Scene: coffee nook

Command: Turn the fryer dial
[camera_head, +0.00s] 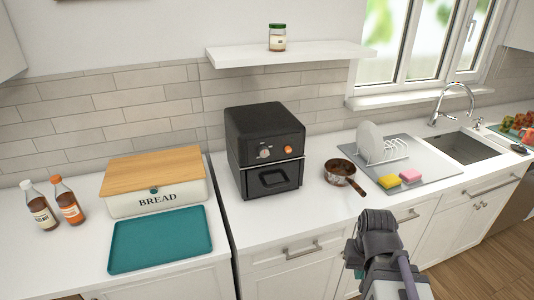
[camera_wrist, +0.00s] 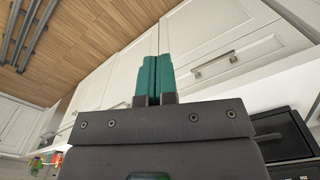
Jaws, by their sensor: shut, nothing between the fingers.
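The black fryer (camera_head: 262,140) stands upright on the counter, left of the middle in the head view. Its front panel has a pale grey dial (camera_head: 265,153) on the left and a round orange dial or button (camera_head: 288,150) on the right. A drawer with a handle (camera_head: 274,179) is below them. My gripper (camera_head: 350,268) is in front of the counter, low and right of the fryer, well apart from it. In the wrist view the teal fingers (camera_wrist: 154,78) are pressed together with nothing between them.
A copper-coloured pan (camera_head: 340,172) stands right of the fryer, near the dish rack (camera_head: 385,150) and sponges (camera_head: 410,175). A bread box (camera_head: 158,199) and teal tray (camera_head: 160,240) are on the left. The counter just before the fryer is clear.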

